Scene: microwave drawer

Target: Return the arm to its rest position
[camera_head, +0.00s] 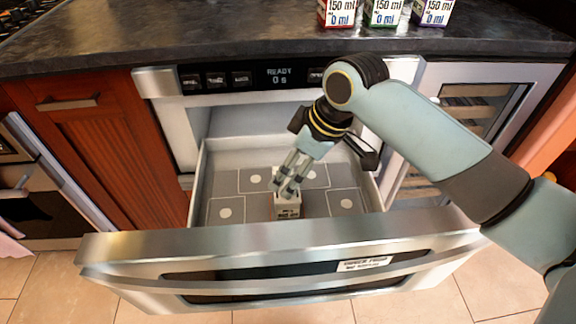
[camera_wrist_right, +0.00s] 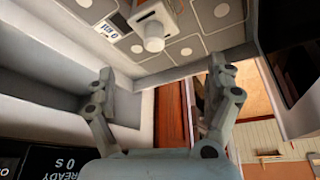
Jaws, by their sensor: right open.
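My right arm reaches in from the right in the head view. Its gripper (camera_head: 288,182) is over the open microwave drawer (camera_head: 205,165). In the wrist view the right gripper (camera_wrist_right: 161,72) has its fingers spread with nothing between them. A small carton (camera_head: 288,211) with a white cap stands on the drawer floor, partly hidden by the fingers in the head view. The wrist view shows the carton (camera_wrist_right: 117,45) beyond the fingertips, apart from them. My left gripper is not in view.
The drawer front (camera_head: 280,260) and side walls surround the gripper. A dark countertop (camera_head: 200,35) is behind, with several labelled cartons (camera_head: 384,12) at its back. The control panel (camera_head: 280,76) reads READY.

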